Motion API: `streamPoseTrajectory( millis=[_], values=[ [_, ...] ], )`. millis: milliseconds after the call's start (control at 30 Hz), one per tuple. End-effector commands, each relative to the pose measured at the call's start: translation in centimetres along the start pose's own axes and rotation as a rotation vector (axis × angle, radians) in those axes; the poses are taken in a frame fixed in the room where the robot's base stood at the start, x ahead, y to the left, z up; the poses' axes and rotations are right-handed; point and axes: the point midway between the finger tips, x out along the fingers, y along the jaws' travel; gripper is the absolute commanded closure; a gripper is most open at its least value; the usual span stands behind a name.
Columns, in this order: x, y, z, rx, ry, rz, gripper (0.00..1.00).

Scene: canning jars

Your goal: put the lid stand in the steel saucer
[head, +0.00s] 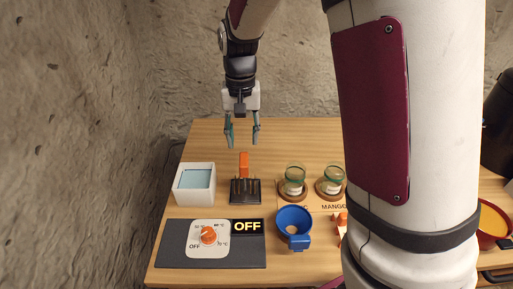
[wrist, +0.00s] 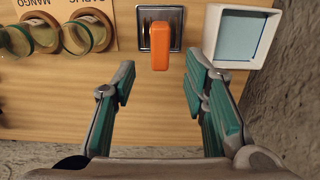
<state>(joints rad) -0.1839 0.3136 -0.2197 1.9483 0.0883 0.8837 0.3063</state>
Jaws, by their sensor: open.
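The lid stand appears to be the dark rack (head: 245,192) with upright prongs and an orange grip (head: 243,165) at its back edge. In the wrist view its square dark base (wrist: 175,20) shows, with the orange grip (wrist: 160,46) upright near the gap between my fingertips. My gripper (head: 242,138) is open and empty above the back of the table, behind the rack, its fingers pointing down. In the wrist view the fingers (wrist: 160,75) are spread on either side of the grip's line, apart from it. I cannot make out a steel saucer in either view.
A white box (head: 194,184) with a pale blue inside stands left of the rack. Glass jars (head: 294,179) on round bases stand right of it. A blue funnel (head: 294,225) and a dial panel (head: 208,238) lie in front. My own white arm hides the table's right-middle.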

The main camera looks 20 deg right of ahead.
Motion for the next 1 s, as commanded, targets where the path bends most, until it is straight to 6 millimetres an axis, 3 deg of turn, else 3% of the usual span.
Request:
streamPoseTrajectory(
  millis=[167,300,500,800,1000],
  values=[
    [-3.7,1.0,2.6,-0.041,0.037,-0.04,0.6],
    [-7.2,2.5,6.1,-0.1,0.086,-0.075,0.6],
    [-10.8,4.8,11.7,-0.19,0.164,-0.104,0.6],
    [-12.6,8.2,19.7,-0.319,0.295,-0.094,0.6],
    [-12.2,9.7,22.8,-0.37,0.352,-0.071,0.6]
  ],
)
